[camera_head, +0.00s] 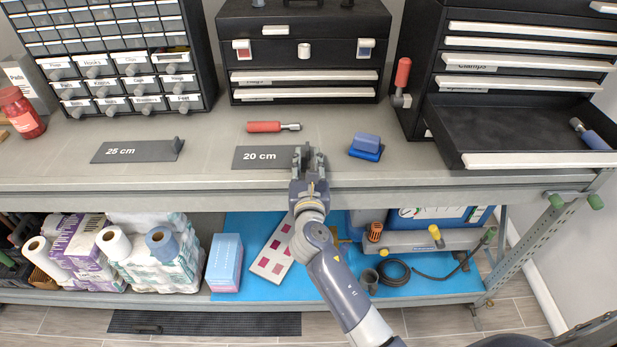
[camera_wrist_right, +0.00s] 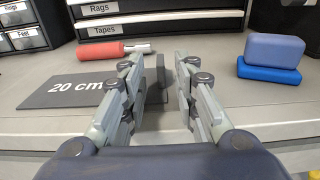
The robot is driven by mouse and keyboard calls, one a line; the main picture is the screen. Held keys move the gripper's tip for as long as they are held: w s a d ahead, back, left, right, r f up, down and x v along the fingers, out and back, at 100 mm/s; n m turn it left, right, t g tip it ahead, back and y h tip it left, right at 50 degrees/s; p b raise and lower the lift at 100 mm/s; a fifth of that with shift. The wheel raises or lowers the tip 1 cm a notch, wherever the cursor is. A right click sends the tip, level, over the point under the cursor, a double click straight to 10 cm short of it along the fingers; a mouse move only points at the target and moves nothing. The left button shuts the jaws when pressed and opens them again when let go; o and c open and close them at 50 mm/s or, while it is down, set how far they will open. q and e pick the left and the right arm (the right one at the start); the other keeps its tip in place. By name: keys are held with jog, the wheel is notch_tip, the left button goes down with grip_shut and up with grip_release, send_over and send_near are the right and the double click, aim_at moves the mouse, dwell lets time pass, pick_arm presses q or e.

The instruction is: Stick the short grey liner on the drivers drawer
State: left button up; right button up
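The short grey liner (camera_head: 262,157), marked "20 cm", lies flat on the bench top and also shows in the wrist view (camera_wrist_right: 75,87). A small upright grey tab (camera_wrist_right: 160,74) stands at its right end. My right gripper (camera_head: 309,155) is at that end. In the wrist view its fingers (camera_wrist_right: 157,85) are open, with the tab seen in the gap between them. An open, dark drawer (camera_head: 500,125) sticks out of the right cabinet, with a blue-handled tool (camera_head: 590,134) inside at the right. I cannot read a "drivers" label on it. My left gripper is not in view.
A longer liner (camera_head: 135,151) marked "25 cm" lies to the left. A red-handled screwdriver (camera_head: 268,127) lies behind the short liner. A blue block (camera_head: 366,146) sits right of the gripper. The middle toolbox (camera_head: 303,50) stands behind. Bare bench lies between the liners.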

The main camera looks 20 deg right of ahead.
jog(key=v, duration=0.6)
jog(key=shift+s+b, duration=0.35)
